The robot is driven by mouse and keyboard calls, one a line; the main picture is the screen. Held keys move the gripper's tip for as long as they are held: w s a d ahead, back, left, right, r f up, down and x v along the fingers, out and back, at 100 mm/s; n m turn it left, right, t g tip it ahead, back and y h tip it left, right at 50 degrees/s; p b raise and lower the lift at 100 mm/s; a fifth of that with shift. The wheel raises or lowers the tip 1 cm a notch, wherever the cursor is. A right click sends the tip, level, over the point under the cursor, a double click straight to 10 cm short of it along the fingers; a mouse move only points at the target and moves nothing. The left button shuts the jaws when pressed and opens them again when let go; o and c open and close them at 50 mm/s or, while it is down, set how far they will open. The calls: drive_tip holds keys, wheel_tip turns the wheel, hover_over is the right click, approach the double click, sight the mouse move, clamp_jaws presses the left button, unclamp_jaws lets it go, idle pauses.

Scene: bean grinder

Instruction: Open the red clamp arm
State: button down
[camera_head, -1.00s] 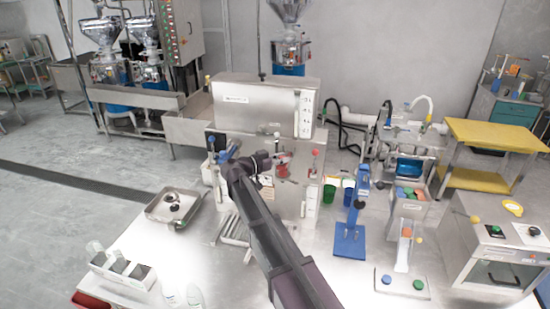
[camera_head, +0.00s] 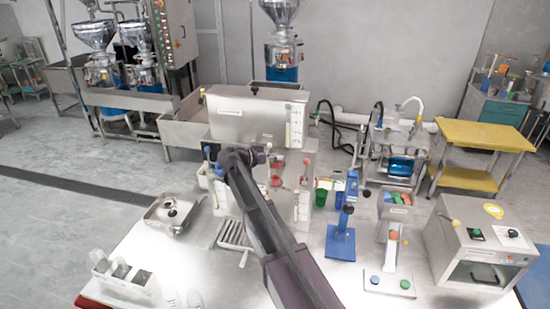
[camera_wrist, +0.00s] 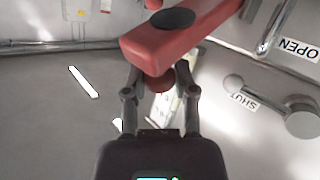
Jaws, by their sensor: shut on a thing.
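The red clamp arm (camera_wrist: 180,38) crosses the top of the wrist view, a thick red bar with a dark round cap on it. A red rounded knob (camera_wrist: 160,82) at its lower end sits between my gripper's fingers (camera_wrist: 161,78), which are shut on it. In the head view, my gripper (camera_head: 268,158) is at the front of the steel machine (camera_head: 255,118). A small red part (camera_head: 279,162) of the machine shows just beyond it. My arm hides some of the machine's front.
In the wrist view, an OPEN label (camera_wrist: 299,48) and a SHUT label (camera_wrist: 242,101) sit beside metal fittings at right. A blue press stand (camera_head: 341,243), a button panel (camera_head: 389,281) and a steel tray (camera_head: 176,211) stand on the steel table (camera_head: 205,255).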

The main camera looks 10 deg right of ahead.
drive_tip(key=w+r+p, duration=0.1)
drive_tip(key=w+d+r, duration=0.1)
drive_tip(key=w, duration=0.1)
drive_tip(key=shift+r+p, duration=0.15)
drive_tip(key=shift+p, duration=0.25)
drive_tip(key=shift+w+d+r+p, duration=0.2)
drive_tip(key=shift+w+d, duration=0.15)
drive_tip(key=shift+w, duration=0.25)
drive_tip(key=shift+w+d+r+p, duration=0.1)
drive_tip(key=shift+w+d+r, duration=0.15)
drive_tip(key=shift+w, duration=0.35)
idle(0.7)
